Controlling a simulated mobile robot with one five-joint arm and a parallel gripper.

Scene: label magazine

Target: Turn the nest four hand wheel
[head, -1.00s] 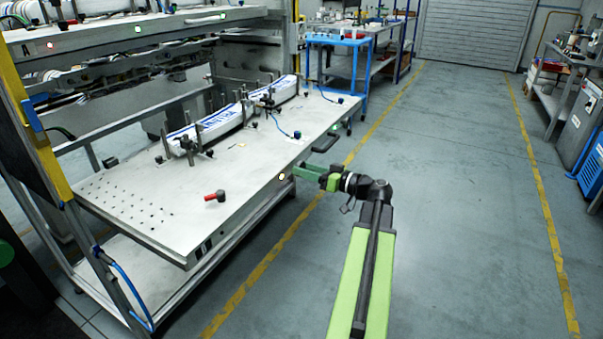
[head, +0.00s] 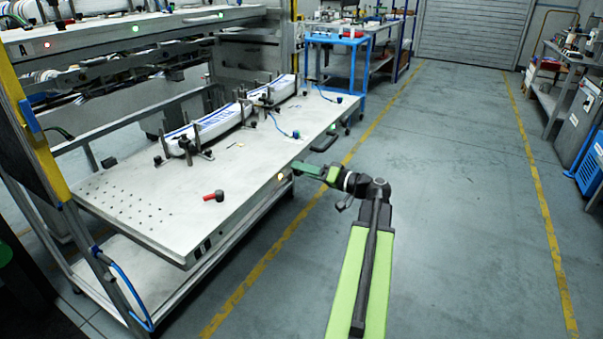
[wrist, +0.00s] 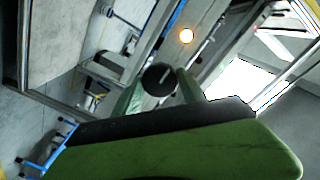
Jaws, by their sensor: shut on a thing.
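My gripper (head: 296,167) reaches from the right to the front edge of the grey metal table (head: 120,222). In the wrist view its two green fingers (wrist: 160,92) are closed on a dark round hand wheel (wrist: 158,77), one finger on each side. The wheel's face shows between the fingertips. In the head view the wheel is hidden behind the gripper, and I cannot read a nest number. A lit amber lamp (head: 281,176) sits on the table edge just beside the fingertips; it also shows in the wrist view (wrist: 186,35).
White label stacks (head: 208,127) stand between dark posts on the table. A red-handled lever (head: 214,196) lies on its bare front part. A black handle (head: 324,142) juts from the edge near my gripper. The floor (head: 455,220) to the right is clear.

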